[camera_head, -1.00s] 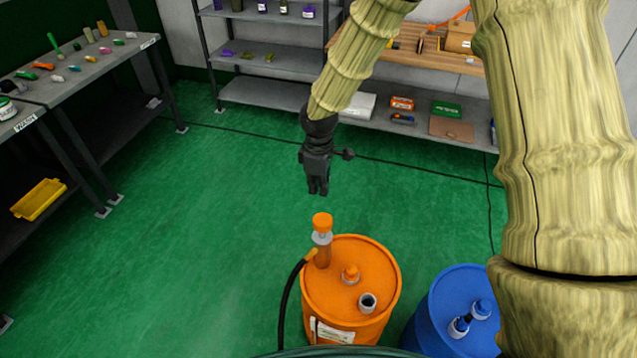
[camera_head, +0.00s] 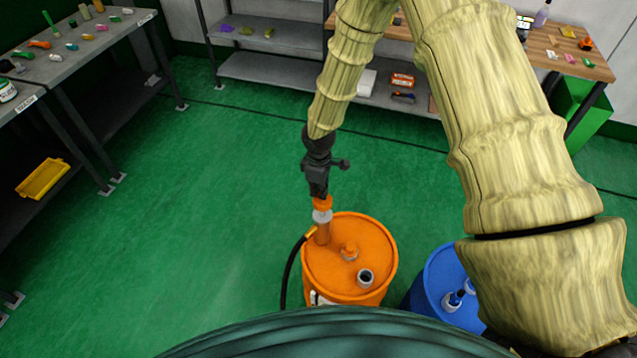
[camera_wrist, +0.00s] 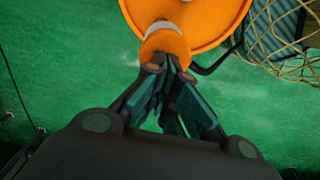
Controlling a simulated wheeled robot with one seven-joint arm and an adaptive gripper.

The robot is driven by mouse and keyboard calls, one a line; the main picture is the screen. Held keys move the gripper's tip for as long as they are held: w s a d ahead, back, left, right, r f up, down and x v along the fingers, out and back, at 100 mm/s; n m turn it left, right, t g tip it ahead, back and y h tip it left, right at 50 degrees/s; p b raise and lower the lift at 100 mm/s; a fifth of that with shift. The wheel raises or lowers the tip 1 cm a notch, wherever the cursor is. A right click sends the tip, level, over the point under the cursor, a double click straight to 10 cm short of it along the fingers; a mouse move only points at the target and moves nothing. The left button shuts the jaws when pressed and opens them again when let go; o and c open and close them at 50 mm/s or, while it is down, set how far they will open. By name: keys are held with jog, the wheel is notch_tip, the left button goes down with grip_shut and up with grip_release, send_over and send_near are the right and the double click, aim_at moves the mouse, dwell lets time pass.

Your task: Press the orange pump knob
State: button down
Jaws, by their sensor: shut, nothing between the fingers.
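The orange pump knob (camera_head: 322,203) tops a pump with a pale collar (camera_head: 322,215) that stands on the left part of the orange drum's lid (camera_head: 376,238). My gripper (camera_head: 319,195) is shut and empty, pointing down, with its fingertips at the top of the knob. In the wrist view my fingertips (camera_wrist: 167,66) overlap the edge of the orange knob (camera_wrist: 165,45). Firm contact cannot be told from these views. The drum's orange lid (camera_wrist: 205,15) shows beyond the knob there.
A black hose (camera_head: 289,270) runs down from the pump's left side. A blue drum (camera_head: 430,290) stands right of the orange one. Workbenches (camera_head: 75,60) line the left, and shelves (camera_head: 285,80) stand at the back. Green floor left of the drum is clear.

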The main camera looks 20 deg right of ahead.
aim_at(319, 201)
jog(key=shift+f, duration=0.25)
notch_tip(319, 201, down, 5)
jog(key=b, duration=0.2)
jog(key=shift+b, duration=0.35)
jog(key=shift+s+r, duration=0.1)
jog(key=shift+r, duration=0.05)
notch_tip(319, 201, up, 4)
jog(key=p, duration=0.3)
jog(key=shift+r, duration=0.2)
jog(key=shift+r+b, duration=0.1)
jog(key=shift+b, duration=0.25)
notch_tip(319, 201, up, 9)
jog(key=b, duration=0.2)
jog(key=shift+r+b, duration=0.2)
jog(key=shift+b, duration=0.2)
